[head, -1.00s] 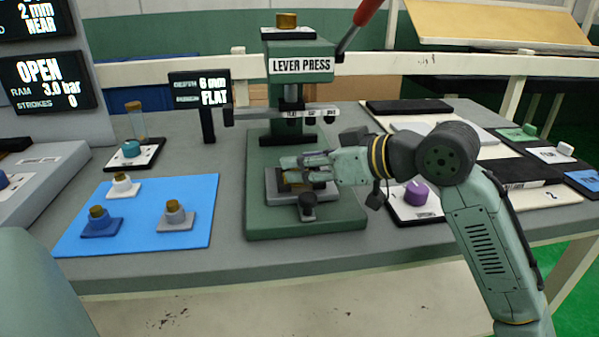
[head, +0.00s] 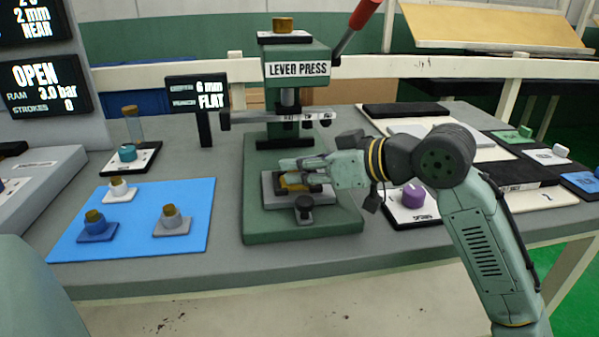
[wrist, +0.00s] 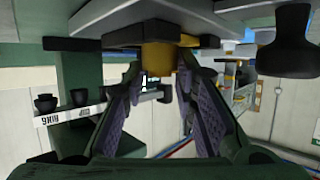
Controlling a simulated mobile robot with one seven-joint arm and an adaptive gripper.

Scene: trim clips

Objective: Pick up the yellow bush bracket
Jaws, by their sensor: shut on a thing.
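The yellow bush bracket (head: 291,184) sits in the grey fixture (head: 309,214) on the base of the lever press, partly hidden by my fingers. My gripper (head: 303,172) reaches in from the right, low over the fixture, and is shut on the bracket. In the wrist view a yellow cylindrical part of it (wrist: 158,58) shows between the ends of my two fingers (wrist: 160,80). I cannot tell whether the bracket is clear of the fixture.
The lever press (head: 296,55) stands right behind, its ram above the fixture. A dark clamp knob (head: 304,206) is at the fixture's front. A blue mat (head: 135,236) at left holds several bushed brackets. A purple knob (head: 413,195) stands right of the press.

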